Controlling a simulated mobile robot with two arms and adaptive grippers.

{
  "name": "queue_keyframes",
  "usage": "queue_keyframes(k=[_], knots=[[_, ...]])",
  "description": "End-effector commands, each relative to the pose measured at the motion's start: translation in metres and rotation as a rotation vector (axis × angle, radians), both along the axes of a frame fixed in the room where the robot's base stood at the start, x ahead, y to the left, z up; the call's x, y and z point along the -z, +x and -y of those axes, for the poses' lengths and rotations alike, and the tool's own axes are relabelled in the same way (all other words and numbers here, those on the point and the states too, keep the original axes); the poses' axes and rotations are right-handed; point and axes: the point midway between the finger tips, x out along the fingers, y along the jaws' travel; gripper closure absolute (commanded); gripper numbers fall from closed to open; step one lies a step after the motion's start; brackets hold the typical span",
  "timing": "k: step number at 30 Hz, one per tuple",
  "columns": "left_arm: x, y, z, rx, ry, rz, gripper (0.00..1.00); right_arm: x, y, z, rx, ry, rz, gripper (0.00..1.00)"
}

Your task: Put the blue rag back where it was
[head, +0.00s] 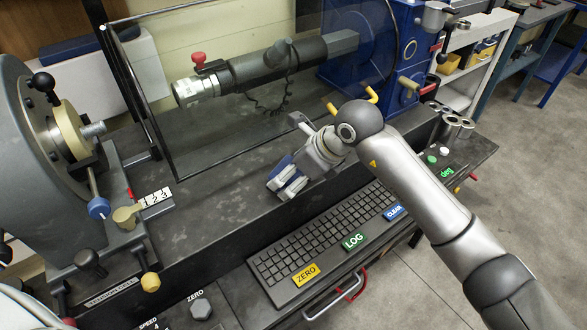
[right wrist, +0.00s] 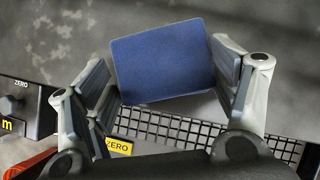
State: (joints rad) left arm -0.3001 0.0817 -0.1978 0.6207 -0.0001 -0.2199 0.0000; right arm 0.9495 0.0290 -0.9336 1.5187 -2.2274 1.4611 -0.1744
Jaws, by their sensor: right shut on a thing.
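The blue rag (right wrist: 163,60) is a flat, folded rectangle between the two fingers of my right gripper (right wrist: 166,75) in the right wrist view. The right finger meets its edge and the left finger lies along its other side. In the head view my right gripper (head: 287,184) is low over the dark bench top, behind the keyboard, and is shut on the rag. Only a small blue part of the rag (head: 284,162) shows there. I cannot tell whether the rag touches the bench. My left gripper is not in view.
A black keyboard (head: 325,243) with ZERO, LOG and CLEAR keys lies in front. A clear guard (head: 225,145) covers the shaft behind. A grey machine with a 1-2-3 counter (head: 157,198) stands left. Metal cylinders (head: 457,127) stand right. Bare bench top (head: 215,215) lies left of the gripper.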

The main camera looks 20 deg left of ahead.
Motion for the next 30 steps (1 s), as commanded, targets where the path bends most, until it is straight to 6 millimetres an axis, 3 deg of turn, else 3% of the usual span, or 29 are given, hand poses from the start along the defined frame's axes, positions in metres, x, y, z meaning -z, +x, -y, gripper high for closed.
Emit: queue_keyframes(k=[8,9,14,25,30], knots=[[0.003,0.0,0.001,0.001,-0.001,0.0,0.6,0.002,0.0,0.0,-0.001,0.001,0.001,0.39],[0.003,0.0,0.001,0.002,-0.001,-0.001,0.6,0.002,0.0,0.0,-0.001,0.001,0.001,0.19],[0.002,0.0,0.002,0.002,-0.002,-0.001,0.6,0.001,0.0,0.0,0.0,0.001,0.0,0.0],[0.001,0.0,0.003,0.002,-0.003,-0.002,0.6,0.0,0.0,0.0,0.0,0.001,0.0,0.0],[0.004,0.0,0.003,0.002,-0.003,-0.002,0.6,-0.012,-0.001,0.007,0.001,0.003,0.004,0.0]])
